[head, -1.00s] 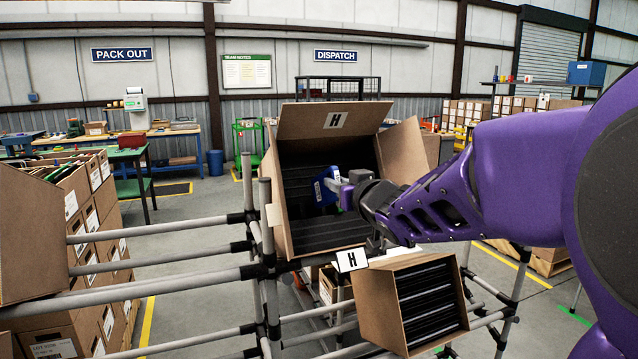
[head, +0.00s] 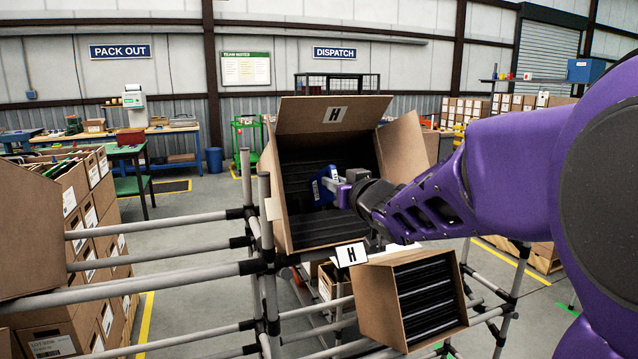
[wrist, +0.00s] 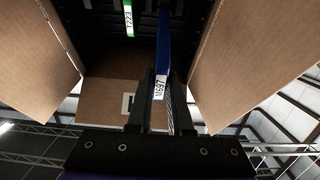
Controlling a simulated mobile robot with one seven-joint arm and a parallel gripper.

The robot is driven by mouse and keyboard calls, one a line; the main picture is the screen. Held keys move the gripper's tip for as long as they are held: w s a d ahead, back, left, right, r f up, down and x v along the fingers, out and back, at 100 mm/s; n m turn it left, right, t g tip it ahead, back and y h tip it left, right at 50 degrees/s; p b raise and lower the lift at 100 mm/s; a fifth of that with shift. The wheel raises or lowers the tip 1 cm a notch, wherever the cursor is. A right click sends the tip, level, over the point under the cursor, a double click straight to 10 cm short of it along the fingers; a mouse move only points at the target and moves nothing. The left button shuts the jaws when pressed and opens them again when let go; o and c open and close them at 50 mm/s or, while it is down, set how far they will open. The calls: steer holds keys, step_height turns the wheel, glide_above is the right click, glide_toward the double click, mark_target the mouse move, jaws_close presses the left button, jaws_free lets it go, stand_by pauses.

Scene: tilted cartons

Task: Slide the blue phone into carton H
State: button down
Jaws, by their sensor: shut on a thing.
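Carton H (head: 402,152) is a brown cardboard box tilted on the pipe rack. Its opening faces me, its flaps are spread and an H label is on its top flap. My gripper (head: 343,192) is shut on the blue phone (head: 325,187) in front of the carton's dark ribbed inside. In the wrist view the phone (wrist: 164,45) stands edge-on, with a white M697 label, between the carton's side flaps. Its far end reaches toward the dark slots; I cannot tell how deep it is. A green T223 label (wrist: 128,18) shows inside the carton, left of the phone.
A white H card (head: 351,254) is on the rack below the carton. A smaller slotted carton (head: 380,308) sits lower right. Grey rack pipes (head: 160,227) run to the left, where another brown carton (head: 30,235) stands. Several boxes are stacked behind it.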

mark_target(326, 190)
steer(key=shift+w, duration=0.2)
stand_by(0.5)
steer(key=shift+w+a+f+b, duration=0.2)
steer(key=shift+w+f+b, duration=0.1)
steer(key=shift+w, duration=0.2)
steer(key=shift+w+a+f+b, duration=0.2)
steer(key=shift+w+f, duration=0.1)
steer(key=shift+w, duration=0.2)
steer(key=shift+w+f+b, duration=0.35)
steer(key=shift+f+b, duration=0.1)
steer(key=shift+f, duration=0.1)
steer(key=shift+a, duration=0.1)
steer(key=shift+w+a+f, duration=0.2)
steer(key=shift+w+f, duration=0.2)
steer(key=shift+w, duration=0.3)
stand_by(1.4)
stand_by(0.5)
steer(key=c, duration=0.8)
jaws_free()
